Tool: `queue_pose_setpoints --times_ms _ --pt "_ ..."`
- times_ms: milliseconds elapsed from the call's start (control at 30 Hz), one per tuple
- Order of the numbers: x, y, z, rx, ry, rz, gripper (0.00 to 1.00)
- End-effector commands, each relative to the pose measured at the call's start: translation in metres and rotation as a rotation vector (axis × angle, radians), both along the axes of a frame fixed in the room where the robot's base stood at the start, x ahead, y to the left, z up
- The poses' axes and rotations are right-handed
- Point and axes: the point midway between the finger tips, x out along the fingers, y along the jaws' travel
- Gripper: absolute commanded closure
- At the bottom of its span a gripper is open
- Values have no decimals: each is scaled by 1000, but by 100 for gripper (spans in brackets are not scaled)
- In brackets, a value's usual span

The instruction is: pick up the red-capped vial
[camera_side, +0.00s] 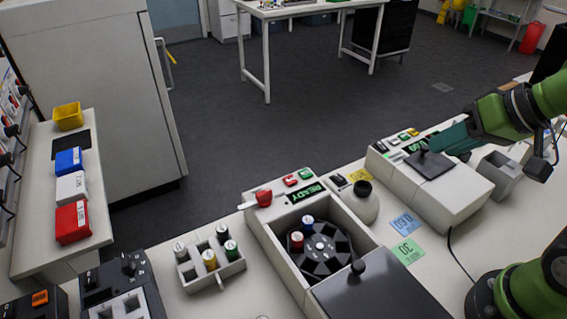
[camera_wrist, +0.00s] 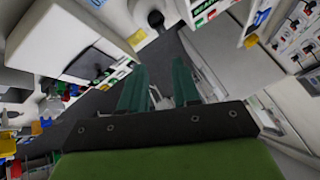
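The red-capped vial (camera_side: 297,240) stands in the dark round rotor (camera_side: 322,262) of the open-lidded machine in the side view. A blue-capped vial (camera_side: 307,222) stands right beside it in the same rotor. My gripper (camera_side: 436,143) is up at the right, well away from the vial, over the grey-lidded machine. In the wrist view, the two teal fingers of my gripper (camera_wrist: 159,82) are apart with nothing held between them. I cannot make out the red-capped vial in the wrist view.
A white rack (camera_side: 211,268) holds several vials with white, yellow and green caps. The rotor machine's dark lid (camera_side: 380,292) with a knob lies at its front right. A grey-lidded machine (camera_side: 440,195) stands under my gripper. Coloured cards (camera_side: 408,250) lie between the machines.

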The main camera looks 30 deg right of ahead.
Motion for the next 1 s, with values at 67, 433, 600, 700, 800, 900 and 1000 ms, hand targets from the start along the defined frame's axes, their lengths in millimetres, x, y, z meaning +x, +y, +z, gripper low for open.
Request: queue_pose_setpoints --times_ms 67,433,600,700,800,900,1000 --pt "0 0 0 0 0 0 68" --pt "15 36 -13 -19 105 147 68" --pt "45 91 -15 -68 255 292 68" --pt "60 129 -19 -105 349 343 68" --pt "71 169 -26 -150 438 368 68" --pt "79 206 -34 -198 513 361 68" --pt "85 233 -38 -235 564 319 68"
